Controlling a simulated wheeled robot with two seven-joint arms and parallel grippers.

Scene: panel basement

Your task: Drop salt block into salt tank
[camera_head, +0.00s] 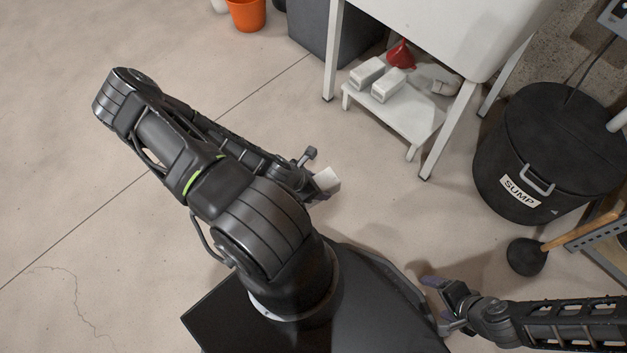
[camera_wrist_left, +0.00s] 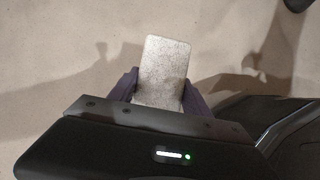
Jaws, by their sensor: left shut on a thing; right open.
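My left gripper (camera_head: 316,184) is shut on a pale salt block (camera_head: 328,179), held above open floor near the middle of the head view. In the left wrist view the speckled, rounded-corner block (camera_wrist_left: 165,68) stands out between the two purple-grey fingers of the left gripper (camera_wrist_left: 160,92). My right gripper (camera_head: 438,302) is open and empty at the lower right, beside my base. Two more white blocks (camera_head: 367,73) lie on a low white step. No container in view is clearly marked as the salt tank; a dark grey box (camera_head: 318,45) at the top is partly cut off.
A white sink (camera_head: 440,35) on legs stands over the low white step (camera_head: 405,120), which also holds a red funnel (camera_head: 401,54). A black sump bin (camera_head: 550,140) and a plunger (camera_head: 527,257) stand at right. An orange bucket (camera_head: 246,14) is at the back. The left floor is clear.

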